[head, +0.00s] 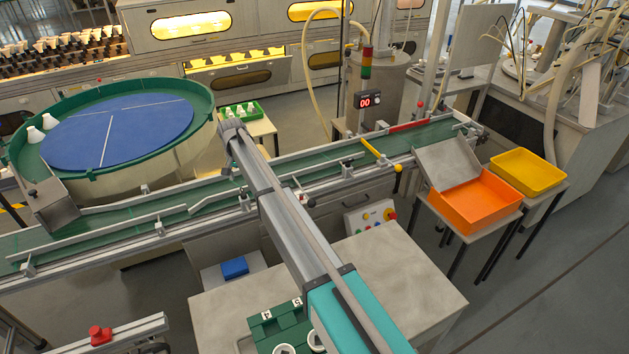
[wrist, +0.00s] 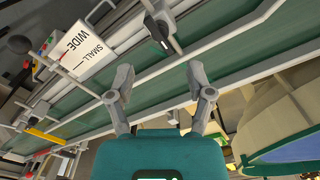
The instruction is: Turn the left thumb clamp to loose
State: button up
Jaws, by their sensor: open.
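A thumb clamp with a dark lever (wrist: 159,32) sits on the near guide rail in the wrist view, at top centre. It appears to be the left clamp; its exact setting cannot be read. A white plate marked WIDE and SMALL (wrist: 86,46) is beside it to the left. My gripper (wrist: 161,76) is open and empty, its two fingers spread over the green belt. The clamp shows beyond the fingertips, in the gap between them, apart from both. In the head view my arm crosses the conveyor and my gripper cannot be made out there.
The green conveyor (head: 108,219) has raised guide rails along it. A round table with a blue top (head: 130,125) stands at its left. A yellow bar (head: 374,150) crosses the belt further right. An orange bin (head: 476,203) and a yellow tray (head: 527,171) stand at the right.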

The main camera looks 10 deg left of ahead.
aim_at(243, 191)
jog(key=shift+r+p, duration=3.05)
jog(key=shift+r, duration=0.3)
jog(key=s+d+f+m+b, duration=0.1)
jog(key=s+d+m, duration=0.2)
jog(key=d, duration=1)
jog(key=s+d+f+m+b, duration=0.1)
jog(key=s+d+m, duration=0.2)
jog(key=d, duration=1)
jog(key=shift+s+d+m, duration=0.35)
jog(key=shift+s+m, duration=0.05)
jog(key=shift+s, duration=0.65)
jog(key=s+d+n, duration=0.6)
jog(key=s+d, duration=1.6)
jog(key=d, duration=0.3)
jog(key=shift+s+d+n, duration=0.25)
jog(key=shift+s+n, duration=0.15)
